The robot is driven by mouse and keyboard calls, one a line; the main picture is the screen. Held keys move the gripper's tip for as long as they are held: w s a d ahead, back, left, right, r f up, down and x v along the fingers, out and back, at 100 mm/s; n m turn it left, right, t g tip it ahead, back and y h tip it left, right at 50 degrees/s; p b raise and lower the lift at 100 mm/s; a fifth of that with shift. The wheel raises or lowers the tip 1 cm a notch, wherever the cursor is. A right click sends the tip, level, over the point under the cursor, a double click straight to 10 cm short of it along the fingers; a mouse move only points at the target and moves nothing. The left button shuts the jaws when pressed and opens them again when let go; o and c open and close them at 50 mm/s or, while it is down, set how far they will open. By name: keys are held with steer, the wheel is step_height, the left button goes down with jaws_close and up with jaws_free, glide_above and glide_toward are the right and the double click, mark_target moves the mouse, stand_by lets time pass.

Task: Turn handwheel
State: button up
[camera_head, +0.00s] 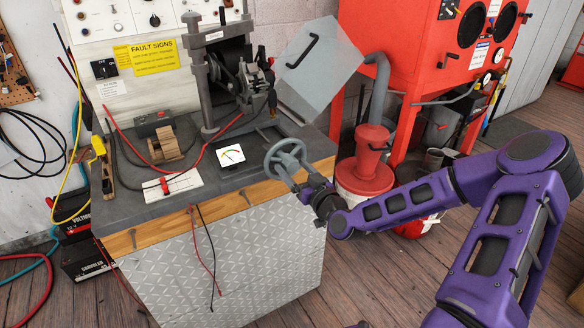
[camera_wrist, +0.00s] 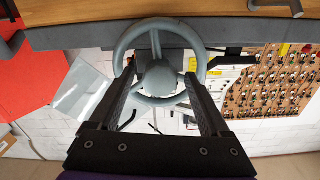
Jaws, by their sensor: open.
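The grey handwheel (camera_head: 284,160) stands at the right front corner of the workbench. It has a round rim, spokes and a central hub. In the wrist view the handwheel (camera_wrist: 158,80) fills the middle, between the two dark fingers. My gripper (camera_wrist: 163,82) is open, with one finger on each side of the hub, overlapping the rim in the picture. I cannot tell whether the fingers touch the rim.
The workbench (camera_head: 130,205) carries a dial meter (camera_head: 231,154), a wooden-wound coil (camera_head: 165,147), loose leads and a dark machine (camera_head: 233,75). A clear tilted panel (camera_head: 318,66) stands behind the wheel. A red cabinet (camera_head: 400,40) and red cyclone (camera_head: 371,150) stand to the right.

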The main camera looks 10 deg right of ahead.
steer(key=shift+w+a, duration=0.2)
steer(key=shift+w, duration=0.35)
jaws_close()
